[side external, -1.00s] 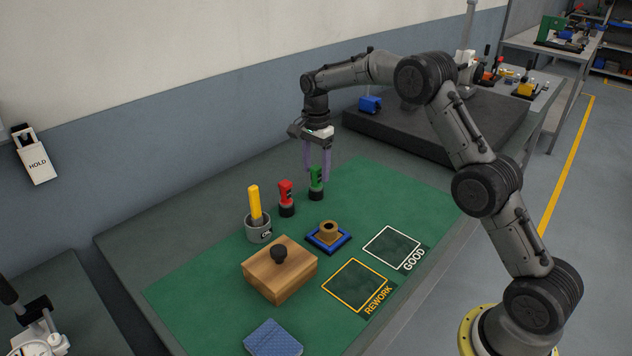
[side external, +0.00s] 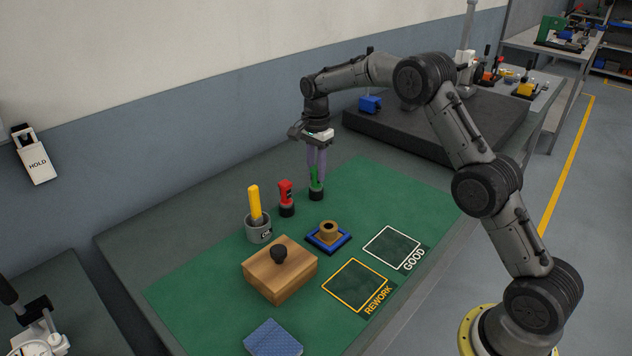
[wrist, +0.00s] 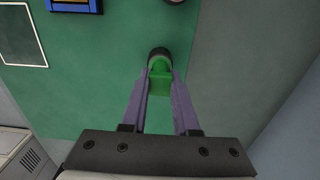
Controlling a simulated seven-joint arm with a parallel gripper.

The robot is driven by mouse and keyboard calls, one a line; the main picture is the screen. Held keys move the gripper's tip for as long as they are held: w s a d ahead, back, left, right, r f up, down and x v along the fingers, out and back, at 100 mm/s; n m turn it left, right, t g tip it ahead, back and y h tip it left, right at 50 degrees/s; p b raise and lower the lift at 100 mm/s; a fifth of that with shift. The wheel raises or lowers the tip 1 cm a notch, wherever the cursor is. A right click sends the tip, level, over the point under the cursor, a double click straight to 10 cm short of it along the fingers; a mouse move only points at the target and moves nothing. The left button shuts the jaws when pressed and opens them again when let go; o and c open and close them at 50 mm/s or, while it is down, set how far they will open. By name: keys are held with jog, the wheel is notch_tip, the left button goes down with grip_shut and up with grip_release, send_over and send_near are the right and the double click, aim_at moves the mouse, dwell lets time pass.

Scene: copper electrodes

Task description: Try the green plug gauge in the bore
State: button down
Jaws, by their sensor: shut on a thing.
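The green plug gauge (side external: 315,180) stands upright in a small black holder (side external: 316,195) on the green mat. My gripper (side external: 316,172) points down over it, its two purple fingers shut on the gauge's upper part. In the wrist view the green gauge (wrist: 160,80) sits between the fingertips (wrist: 161,76). The bored part, a brown bushing (side external: 329,227), stands on a blue-edged base (side external: 327,239) in front of the gauge, its bore facing up. The gauge's lower end is hidden in the holder.
A red gauge (side external: 286,192) stands just left of the green one. A grey cup (side external: 258,232) with a yellow-handled tool, a wooden block (side external: 280,272) with a black knob and a blue cloth (side external: 273,338) lie further left. The REWORK (side external: 355,307) and GOOD (side external: 370,248) squares are empty.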

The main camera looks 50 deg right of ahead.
aim_at(318, 188)
jog(key=shift+r, duration=0.1)
jog(key=shift+r, duration=2.95)
jog(key=s+a+r, duration=0.3)
jog(key=s+a, duration=0.7)
jog(key=s, duration=0.3)
jog(key=shift+r, duration=0.35)
jog(key=shift+f, duration=0.1)
jog(key=shift+f, duration=2.35)
jog(key=shift+f, duration=1.8)
